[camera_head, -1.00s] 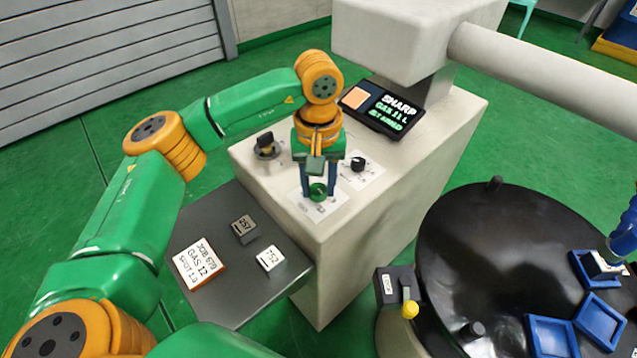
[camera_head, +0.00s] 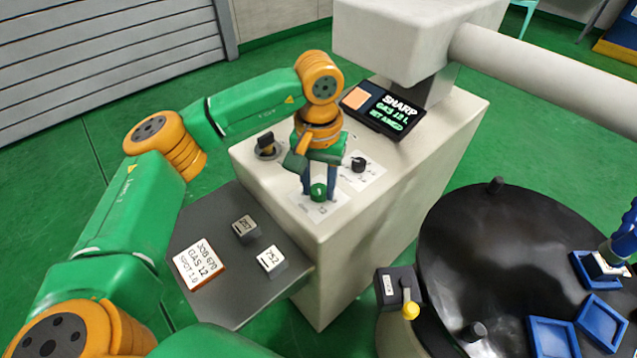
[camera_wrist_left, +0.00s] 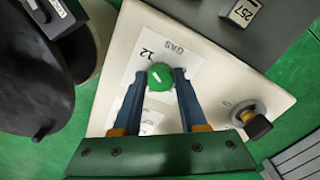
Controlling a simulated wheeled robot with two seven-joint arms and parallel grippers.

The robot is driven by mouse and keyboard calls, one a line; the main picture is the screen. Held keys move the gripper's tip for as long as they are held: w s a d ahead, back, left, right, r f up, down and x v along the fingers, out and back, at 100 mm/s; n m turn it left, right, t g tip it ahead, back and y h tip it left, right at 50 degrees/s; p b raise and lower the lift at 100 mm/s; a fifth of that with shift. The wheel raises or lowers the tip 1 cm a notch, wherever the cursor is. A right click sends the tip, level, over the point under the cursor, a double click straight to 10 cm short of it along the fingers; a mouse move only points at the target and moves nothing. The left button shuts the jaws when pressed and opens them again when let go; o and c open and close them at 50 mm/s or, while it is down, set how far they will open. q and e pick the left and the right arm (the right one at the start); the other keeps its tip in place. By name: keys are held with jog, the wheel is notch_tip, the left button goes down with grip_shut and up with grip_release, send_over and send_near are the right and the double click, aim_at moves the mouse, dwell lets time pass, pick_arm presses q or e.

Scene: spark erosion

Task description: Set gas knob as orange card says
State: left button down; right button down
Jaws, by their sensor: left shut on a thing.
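The card with an orange edge (camera_head: 200,265) lies on the grey side shelf and reads JOB 670, GAS 12, SPOT 1.0. The green gas knob (camera_head: 319,191) sits on a white label at the near end of the machine top. My left gripper (camera_head: 319,189) points down with its two dark blue fingers shut on the knob's sides. In the left wrist view the knob (camera_wrist_left: 160,77) is between the fingertips, with a white mark on its top and GAS and 12 printed beside it. The screen (camera_head: 385,108) reads SHARP, GAS 12 L.
A black knob (camera_head: 359,164) and a dark switch (camera_head: 266,146) stand on the machine top near my gripper. Two marked blocks (camera_head: 246,228) (camera_head: 271,261) lie on the shelf. A black round table (camera_head: 480,235) with blue trays and a yellow-tipped lever (camera_head: 410,311) are at right.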

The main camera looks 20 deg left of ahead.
aim_at(318, 190)
pick_arm(q)
jog(key=shift+f, duration=0.1)
jog(key=shift+c, duration=2.2)
grip_release()
notch_tip(318, 190, up, 7)
jog(key=shift+r, duration=0.15)
